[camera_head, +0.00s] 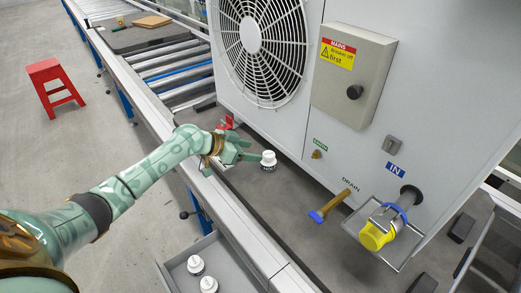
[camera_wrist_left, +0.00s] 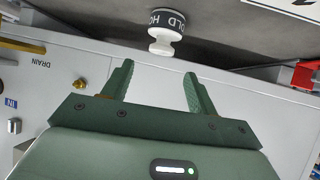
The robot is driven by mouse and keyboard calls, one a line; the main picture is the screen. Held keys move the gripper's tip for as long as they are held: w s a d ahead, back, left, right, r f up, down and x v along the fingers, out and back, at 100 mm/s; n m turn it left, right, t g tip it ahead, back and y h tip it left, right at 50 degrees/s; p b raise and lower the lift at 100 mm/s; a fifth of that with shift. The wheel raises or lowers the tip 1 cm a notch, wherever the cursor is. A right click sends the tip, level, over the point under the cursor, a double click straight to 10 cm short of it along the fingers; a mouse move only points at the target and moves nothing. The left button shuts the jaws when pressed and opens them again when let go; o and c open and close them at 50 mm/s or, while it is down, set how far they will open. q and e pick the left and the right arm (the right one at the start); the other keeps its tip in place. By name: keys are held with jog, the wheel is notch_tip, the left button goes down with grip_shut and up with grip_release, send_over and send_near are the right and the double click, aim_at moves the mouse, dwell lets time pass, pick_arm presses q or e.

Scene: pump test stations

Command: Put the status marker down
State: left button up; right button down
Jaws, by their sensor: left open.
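The status marker (camera_head: 268,161) is a small white knobbed piece with a dark band. It stands on the grey deck in front of the large pump unit. In the left wrist view the marker (camera_wrist_left: 166,30) shows "HOLD" lettering on its band and lies beyond the fingertips. My left gripper (camera_head: 248,150) is open beside the marker, on its left in the head view. In the left wrist view nothing is between the fingers (camera_wrist_left: 159,82), and the marker looks clear of them. My right gripper is not in view.
The pump unit (camera_head: 300,125) rises right behind the marker. Two similar white markers (camera_head: 196,265) sit in a grey tray (camera_head: 232,262) below. A roller conveyor (camera_head: 170,62) lies behind left.

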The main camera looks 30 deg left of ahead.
pick_arm(q)
jog(key=v, duration=0.3)
jog(key=shift+s+a+r+p, duration=0.1)
jog(key=shift+s+r+p, duration=0.05)
jog(key=shift+s+p, duration=0.25)
